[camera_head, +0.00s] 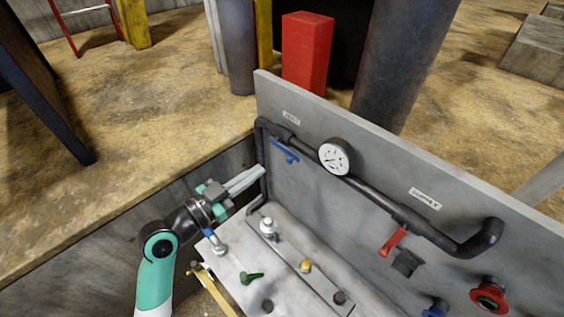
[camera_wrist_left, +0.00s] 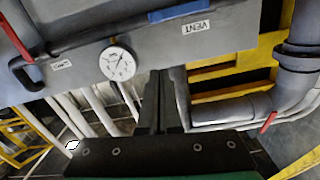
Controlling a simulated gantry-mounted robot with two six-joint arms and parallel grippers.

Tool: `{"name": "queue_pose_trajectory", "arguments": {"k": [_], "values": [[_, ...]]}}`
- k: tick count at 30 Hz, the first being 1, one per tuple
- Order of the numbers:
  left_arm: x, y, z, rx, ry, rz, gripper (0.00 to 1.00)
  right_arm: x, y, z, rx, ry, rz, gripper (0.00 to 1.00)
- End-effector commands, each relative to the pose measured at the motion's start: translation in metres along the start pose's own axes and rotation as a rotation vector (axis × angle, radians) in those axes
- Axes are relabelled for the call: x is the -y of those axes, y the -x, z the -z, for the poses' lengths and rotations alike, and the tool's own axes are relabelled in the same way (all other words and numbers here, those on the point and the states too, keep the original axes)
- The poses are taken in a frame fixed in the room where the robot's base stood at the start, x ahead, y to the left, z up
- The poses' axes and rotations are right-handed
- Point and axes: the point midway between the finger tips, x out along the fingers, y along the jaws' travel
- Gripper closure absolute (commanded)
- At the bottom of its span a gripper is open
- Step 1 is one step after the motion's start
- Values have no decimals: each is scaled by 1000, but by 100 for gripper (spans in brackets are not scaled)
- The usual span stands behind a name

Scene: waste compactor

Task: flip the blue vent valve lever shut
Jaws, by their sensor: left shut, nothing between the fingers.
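The blue vent valve lever (camera_head: 285,151) is on the dark pipe of the upright grey panel, below the VENT label (camera_head: 291,118), in the head view. It slants down to the right there. In the left wrist view the blue lever (camera_wrist_left: 180,10) shows at the top edge, partly cut off, beside the VENT label (camera_wrist_left: 196,28). My left gripper (camera_head: 262,171) is shut and empty, its fingertips at the panel's left end, below and left of the lever and apart from it. Its fingers (camera_wrist_left: 160,75) also show in the left wrist view. My right gripper is in neither view.
A round gauge (camera_head: 335,156) sits on the pipe right of the blue lever. A red lever (camera_head: 393,241) hangs farther right. The white console top (camera_head: 232,262) below carries several knobs and switches. A red post (camera_head: 306,53) stands behind the panel. Open floor lies left.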

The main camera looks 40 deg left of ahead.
Motion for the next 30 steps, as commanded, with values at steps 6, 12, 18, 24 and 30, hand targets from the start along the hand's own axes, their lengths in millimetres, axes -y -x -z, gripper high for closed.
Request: {"name": "queue_pose_trajectory", "arguments": {"k": [6, 12, 18, 24, 30], "values": [[-2, -41, -4, -5, -3, -3, 100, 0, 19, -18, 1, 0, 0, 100], [0, -85, 2, 2, 0, -2, 100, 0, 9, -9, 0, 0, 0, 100], [0, -98, -27, 4, 1, 0, 100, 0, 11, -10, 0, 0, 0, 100], [0, -101, -39, 1, -1, 1, 100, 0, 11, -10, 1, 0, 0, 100], [0, -101, -39, 0, -2, 1, 100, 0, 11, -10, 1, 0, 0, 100]]}}
